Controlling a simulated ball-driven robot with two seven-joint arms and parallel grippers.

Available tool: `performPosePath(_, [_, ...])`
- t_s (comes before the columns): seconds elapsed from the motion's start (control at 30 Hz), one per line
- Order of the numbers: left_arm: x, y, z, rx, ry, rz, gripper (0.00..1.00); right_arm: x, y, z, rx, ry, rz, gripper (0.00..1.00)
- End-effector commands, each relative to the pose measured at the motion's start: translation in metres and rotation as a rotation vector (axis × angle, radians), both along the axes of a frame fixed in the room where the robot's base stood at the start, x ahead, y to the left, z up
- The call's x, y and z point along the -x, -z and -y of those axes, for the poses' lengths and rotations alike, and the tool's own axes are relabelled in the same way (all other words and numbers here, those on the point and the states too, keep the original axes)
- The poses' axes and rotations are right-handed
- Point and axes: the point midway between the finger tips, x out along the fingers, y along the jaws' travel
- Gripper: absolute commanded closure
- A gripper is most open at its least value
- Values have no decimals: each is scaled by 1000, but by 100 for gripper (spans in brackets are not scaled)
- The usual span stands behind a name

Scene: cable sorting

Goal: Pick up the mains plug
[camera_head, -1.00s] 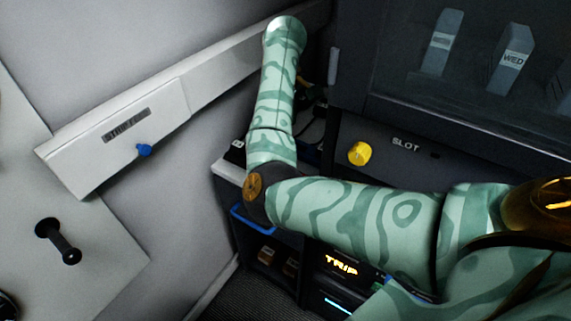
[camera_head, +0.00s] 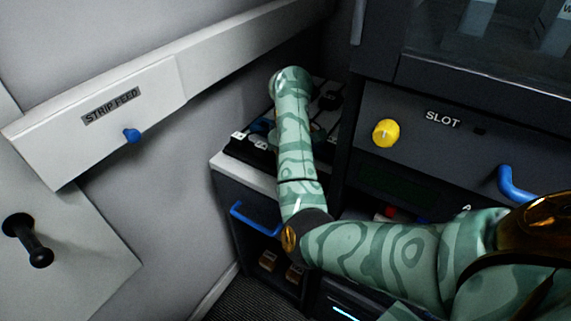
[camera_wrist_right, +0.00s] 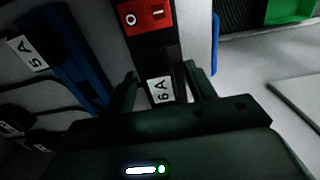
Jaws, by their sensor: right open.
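I cannot make out a mains plug for certain. A dark object (camera_head: 331,100) lies in the labelled black tray (camera_head: 250,153) in the head view, too small to identify. My right arm reaches over this tray and hides part of it. My right gripper (camera_wrist_right: 162,88) is open in the right wrist view, its two dark fingers on either side of a white label (camera_wrist_right: 160,90) on a dark strip. Whether they touch the strip is unclear. My left gripper is not in view.
The tray stands on a cabinet with a blue handle (camera_head: 253,219), beside the grey wall. A panel with a yellow knob (camera_head: 385,132) and SLOT lettering rises to the right. A STRIP FEED box (camera_head: 150,92) juts from the wall. A 5 A label (camera_wrist_right: 28,53) shows at left.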

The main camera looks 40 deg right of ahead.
Motion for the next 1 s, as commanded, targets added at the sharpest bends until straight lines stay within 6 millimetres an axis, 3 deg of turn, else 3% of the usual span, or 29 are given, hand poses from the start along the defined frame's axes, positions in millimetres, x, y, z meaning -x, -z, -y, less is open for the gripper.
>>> performPosePath(0.1, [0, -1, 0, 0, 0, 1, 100, 0, -2, 0, 0, 0, 2, 45])
performPosePath(0.3, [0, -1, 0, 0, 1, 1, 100, 0, -2, 0, 0, 0, 1, 95])
performPosePath(0.63, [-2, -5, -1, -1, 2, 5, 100, 0, -10, 0, -2, 0, 4, 95])
performPosePath(1.0, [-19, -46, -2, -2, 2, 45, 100, 0, -89, -1, -3, 0, 7, 95])
